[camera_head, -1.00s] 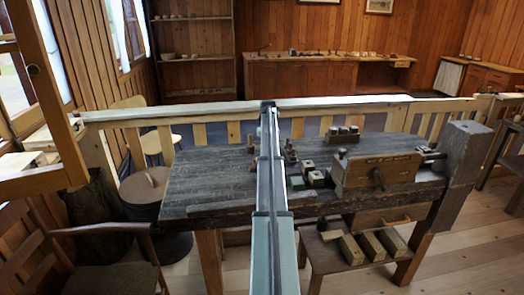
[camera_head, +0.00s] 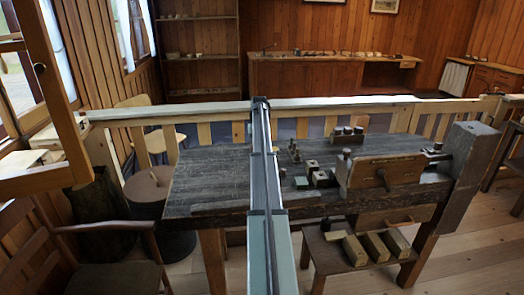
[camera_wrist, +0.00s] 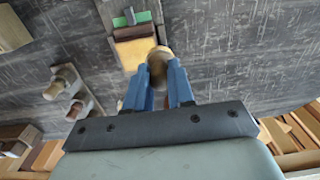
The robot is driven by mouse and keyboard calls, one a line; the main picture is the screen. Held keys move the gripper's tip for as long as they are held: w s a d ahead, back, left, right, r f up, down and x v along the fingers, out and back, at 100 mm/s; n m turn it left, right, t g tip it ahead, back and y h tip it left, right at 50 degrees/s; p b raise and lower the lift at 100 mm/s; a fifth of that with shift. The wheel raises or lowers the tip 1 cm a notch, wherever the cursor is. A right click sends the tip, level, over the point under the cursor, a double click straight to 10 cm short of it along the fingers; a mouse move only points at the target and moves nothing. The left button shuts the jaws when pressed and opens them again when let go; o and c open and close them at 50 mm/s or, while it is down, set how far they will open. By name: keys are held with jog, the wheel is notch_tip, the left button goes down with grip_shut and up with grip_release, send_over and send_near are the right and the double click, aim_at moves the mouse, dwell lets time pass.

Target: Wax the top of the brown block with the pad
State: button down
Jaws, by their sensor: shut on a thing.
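In the wrist view my gripper (camera_wrist: 160,78) has its blue fingers shut on a rounded tan-brown piece (camera_wrist: 158,64); I cannot tell whether it is the pad's handle. Just beyond it lies a tan block (camera_wrist: 134,54) with a brown strip (camera_wrist: 134,33) and a green strip (camera_wrist: 145,16) at its far end. The held piece overlaps this block's near right edge; I cannot tell whether they touch. Which part is the brown block is unclear. In the head view my arm hides the gripper and what it holds.
The dark workbench (camera_head: 215,175) has a clear left half. A wooden vice-like box (camera_head: 385,172) stands at its right, with small blocks (camera_head: 320,178) beside it and dark pieces (camera_head: 347,133) behind. A fitting with round knobs (camera_wrist: 68,85) lies left in the wrist view.

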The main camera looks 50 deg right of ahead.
jog(key=shift+r, duration=3.05)
jog(key=shift+w+a, duration=0.1)
